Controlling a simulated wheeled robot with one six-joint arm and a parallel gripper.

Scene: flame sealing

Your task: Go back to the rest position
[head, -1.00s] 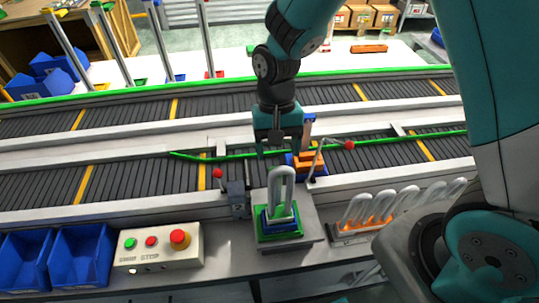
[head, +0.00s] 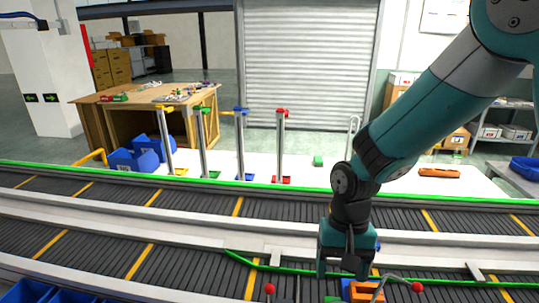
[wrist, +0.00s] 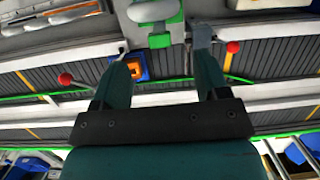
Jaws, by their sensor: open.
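My gripper (head: 343,268) hangs fingers down over the near conveyor in the head view, open, with nothing seen between its fingers. In the wrist view my gripper (wrist: 160,52) shows two spread teal fingers, also empty. An orange-and-blue fixture (head: 366,291) is just below and right of the gripper in the head view; it also shows beside the left finger in the wrist view (wrist: 132,68). A green-and-pale part (wrist: 160,38) is at the top of the wrist view, beyond the fingertips and cut off by the frame edge.
Red-knobbed levers (head: 417,287) (head: 270,289) flank the fixture. Beyond is a white table (head: 310,180) with coloured posts (head: 281,145) and blue bins (head: 135,160). The space above the conveyors left of my arm looks clear.

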